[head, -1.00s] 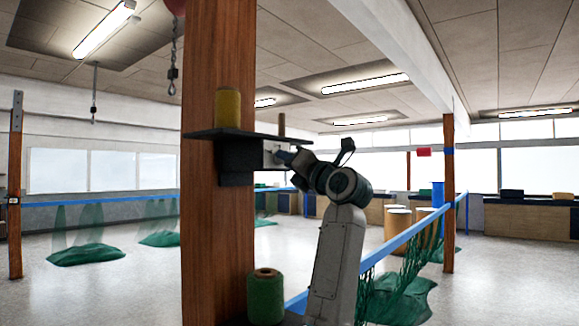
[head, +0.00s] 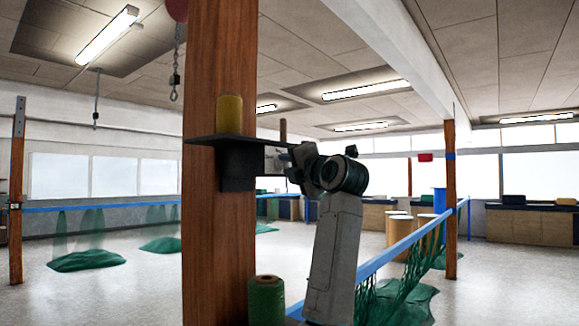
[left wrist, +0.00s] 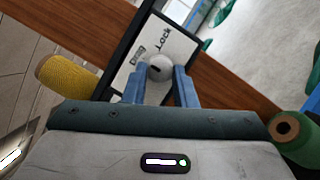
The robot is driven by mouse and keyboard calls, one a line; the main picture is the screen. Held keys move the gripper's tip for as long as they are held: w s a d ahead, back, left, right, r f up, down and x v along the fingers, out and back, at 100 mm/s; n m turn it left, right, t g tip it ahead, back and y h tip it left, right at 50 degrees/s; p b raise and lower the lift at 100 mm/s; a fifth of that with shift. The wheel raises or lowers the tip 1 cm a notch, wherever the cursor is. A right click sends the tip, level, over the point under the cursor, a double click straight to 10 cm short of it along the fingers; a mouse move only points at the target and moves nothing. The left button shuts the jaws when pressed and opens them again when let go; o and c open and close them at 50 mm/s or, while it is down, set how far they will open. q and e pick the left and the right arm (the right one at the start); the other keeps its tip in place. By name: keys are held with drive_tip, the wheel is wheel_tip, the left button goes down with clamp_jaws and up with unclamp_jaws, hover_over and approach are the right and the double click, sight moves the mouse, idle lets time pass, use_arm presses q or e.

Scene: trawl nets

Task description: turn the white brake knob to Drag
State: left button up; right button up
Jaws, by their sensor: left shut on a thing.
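The white brake knob (left wrist: 158,68) is round, with a dark mark on its face. It sits on a white plate (left wrist: 180,47) with a dark frame, lettered "Drag" and "Lock". Exactly where the mark points is hard to tell. My left gripper (left wrist: 160,74) has its blue fingers on either side of the knob and is shut on it. In the head view my left gripper (head: 278,160) is at the dark box (head: 238,168) on the wooden post, and hides the knob. My right gripper is not in view.
A dark shelf (head: 205,139) with a yellow twine spool (head: 229,114) is above the box. A green spool (head: 266,300) stands lower by the post (head: 215,240). A blue rail (head: 400,245) with green netting runs at right.

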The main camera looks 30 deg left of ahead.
use_arm(q)
drive_tip(key=o, duration=1)
drive_tip(key=shift+s+d+f+b, duration=0.2)
drive_tip(key=shift+d+f+b, duration=0.05)
drive_tip(key=shift+d+b, duration=0.25)
drive_tip(key=b+v, duration=0.5)
drive_tip(key=v, duration=0.4)
drive_tip(key=shift+s+d+r, duration=0.2)
drive_tip(key=shift+d, duration=0.15)
drive_tip(key=shift+w+f, duration=0.1)
